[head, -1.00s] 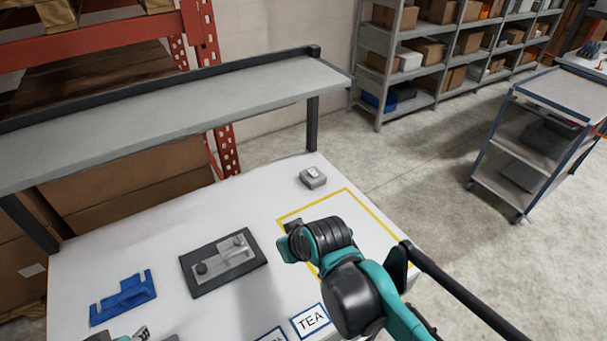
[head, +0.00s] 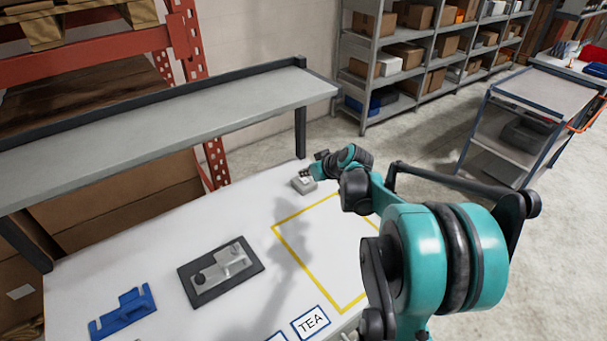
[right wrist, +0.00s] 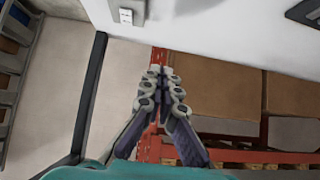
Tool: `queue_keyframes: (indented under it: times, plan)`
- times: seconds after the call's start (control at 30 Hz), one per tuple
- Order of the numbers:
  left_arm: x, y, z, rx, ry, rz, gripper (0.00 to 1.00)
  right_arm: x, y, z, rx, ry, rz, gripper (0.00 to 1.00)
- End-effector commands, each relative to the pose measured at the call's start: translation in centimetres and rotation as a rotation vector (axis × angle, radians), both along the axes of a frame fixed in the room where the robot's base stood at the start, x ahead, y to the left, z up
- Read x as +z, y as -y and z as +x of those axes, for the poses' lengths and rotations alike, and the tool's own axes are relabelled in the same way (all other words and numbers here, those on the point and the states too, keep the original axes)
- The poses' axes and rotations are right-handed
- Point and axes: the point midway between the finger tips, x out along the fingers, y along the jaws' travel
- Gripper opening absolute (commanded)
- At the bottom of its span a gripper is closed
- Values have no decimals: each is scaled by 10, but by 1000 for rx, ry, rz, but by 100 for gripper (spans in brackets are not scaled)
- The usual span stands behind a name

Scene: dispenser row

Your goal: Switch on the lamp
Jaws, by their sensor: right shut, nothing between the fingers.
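A small grey box with a pale raised top (head: 304,185), looking like a switch, sits at the far right corner of the white table. It also shows at the top edge of the right wrist view (right wrist: 127,12), partly cut off. My right gripper (head: 310,171) is close to the box in the head view and partly covers it; I cannot tell whether it touches. In the right wrist view the fingers (right wrist: 161,88) are shut together and empty, with a visible gap in the picture between them and the box. No lamp is recognisable. My left gripper is not visible.
On the white table (head: 140,240) lie a dark plate with a grey fixture (head: 222,272), a blue bracket (head: 124,311), a yellow-outlined area (head: 320,250) and a TEA label (head: 311,322). A raised grey shelf (head: 170,120) runs along the back.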

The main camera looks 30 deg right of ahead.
Motion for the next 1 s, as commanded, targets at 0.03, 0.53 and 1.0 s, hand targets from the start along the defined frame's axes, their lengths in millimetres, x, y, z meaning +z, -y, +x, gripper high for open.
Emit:
queue_keyframes:
  times: [0.03, 0.53, 1.0]
  plan:
    - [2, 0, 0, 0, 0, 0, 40, -3, 18, 7, -6, 15, -3, 0]
    - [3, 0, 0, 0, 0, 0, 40, -17, 66, 25, -6, 71, -24, 0]
    - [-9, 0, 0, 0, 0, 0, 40, -42, 63, 56, -3, 70, -25, 0]
